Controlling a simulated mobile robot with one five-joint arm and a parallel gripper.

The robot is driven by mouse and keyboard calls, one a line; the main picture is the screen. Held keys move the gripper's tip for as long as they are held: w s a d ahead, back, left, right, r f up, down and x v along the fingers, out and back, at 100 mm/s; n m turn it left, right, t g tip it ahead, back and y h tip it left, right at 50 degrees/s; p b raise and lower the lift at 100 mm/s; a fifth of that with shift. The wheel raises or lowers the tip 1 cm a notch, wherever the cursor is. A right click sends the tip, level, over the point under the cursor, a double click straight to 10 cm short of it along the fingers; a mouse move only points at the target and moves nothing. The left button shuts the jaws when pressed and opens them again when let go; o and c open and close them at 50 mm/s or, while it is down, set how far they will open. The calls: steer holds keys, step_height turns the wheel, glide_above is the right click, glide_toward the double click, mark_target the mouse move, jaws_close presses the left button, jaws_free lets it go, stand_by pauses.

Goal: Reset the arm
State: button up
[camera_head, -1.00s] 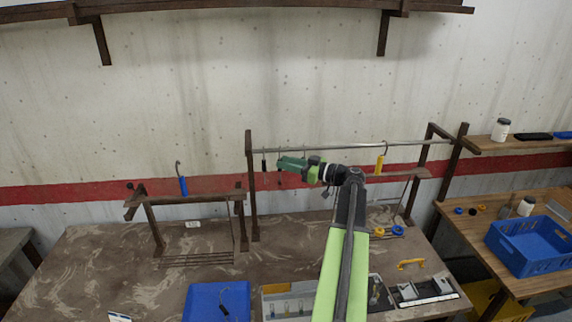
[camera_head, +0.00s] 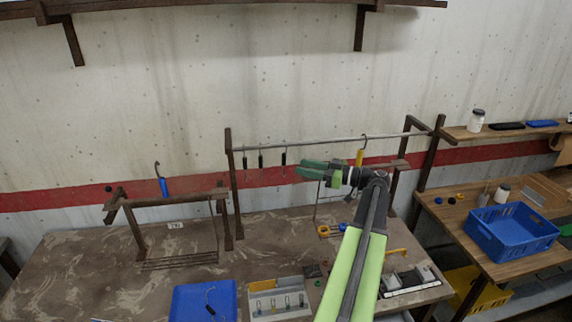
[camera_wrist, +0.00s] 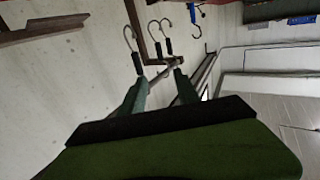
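My gripper (camera_head: 308,168) points left in the head view, in front of the wall and just below the metal rail (camera_head: 310,143). In the wrist view, my gripper's (camera_wrist: 160,80) two green fingers stand apart with nothing held between them. Several black-handled hooks hang from the rail left of my gripper, among them a middle one (camera_head: 261,160); black-handled hooks also show beyond the fingers in the wrist view (camera_wrist: 137,62). A yellow-handled hook (camera_head: 360,157) hangs on the rail behind my wrist.
A lower wooden rack (camera_head: 190,200) with a blue-handled hook (camera_head: 163,187) stands at left. A blue tray (camera_head: 190,305) and a grey hook tray (camera_head: 265,307) lie at the front of the table. A blue crate (camera_head: 505,245) sits on the right bench. The table's middle is mostly clear.

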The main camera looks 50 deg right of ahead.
steer(key=v, duration=0.3)
steer(key=shift+s, duration=0.15)
